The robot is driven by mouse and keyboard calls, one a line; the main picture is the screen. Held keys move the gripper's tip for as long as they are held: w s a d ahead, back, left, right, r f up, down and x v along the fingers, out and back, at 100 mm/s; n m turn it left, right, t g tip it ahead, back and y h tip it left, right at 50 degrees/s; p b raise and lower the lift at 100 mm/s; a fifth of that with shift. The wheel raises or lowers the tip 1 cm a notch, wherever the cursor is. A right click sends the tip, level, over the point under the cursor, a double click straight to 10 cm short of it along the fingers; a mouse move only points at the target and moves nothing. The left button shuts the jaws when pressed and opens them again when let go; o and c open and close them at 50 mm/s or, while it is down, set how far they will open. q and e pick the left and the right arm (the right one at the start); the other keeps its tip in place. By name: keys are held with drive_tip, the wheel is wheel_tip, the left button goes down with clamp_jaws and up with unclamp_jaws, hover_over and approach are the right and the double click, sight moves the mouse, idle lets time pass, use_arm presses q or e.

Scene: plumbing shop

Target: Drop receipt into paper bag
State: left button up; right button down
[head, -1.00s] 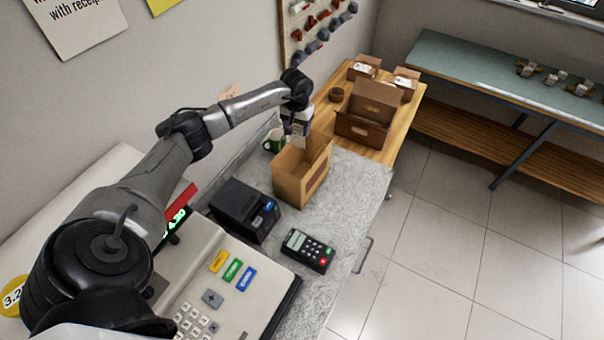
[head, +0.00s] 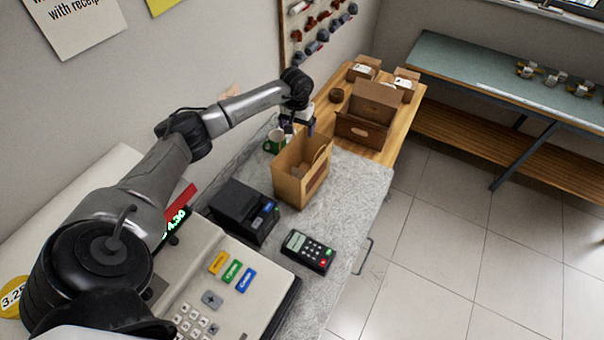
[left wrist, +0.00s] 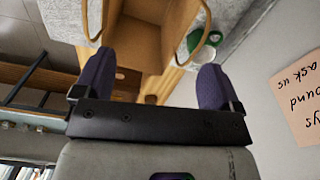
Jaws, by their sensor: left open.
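The brown paper bag (head: 290,188) stands upright and open-topped on the grey counter. Its mouth and handles also show in the left wrist view (left wrist: 150,52). My left gripper (head: 299,129) is just above the far edge of the bag's mouth. In the left wrist view, its two purple fingers (left wrist: 154,82) are spread wide with nothing between them. My right gripper is not in view.
A black printer (head: 238,208), a card terminal (head: 308,250) and a cash register (head: 220,290) stand nearer. Cardboard boxes (head: 362,133) are on the wooden table beyond.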

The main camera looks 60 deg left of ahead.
use_arm(q)
wheel_tip(320, 180, up, 13)
drive_tip(key=b, duration=0.3)
idle(0.8)
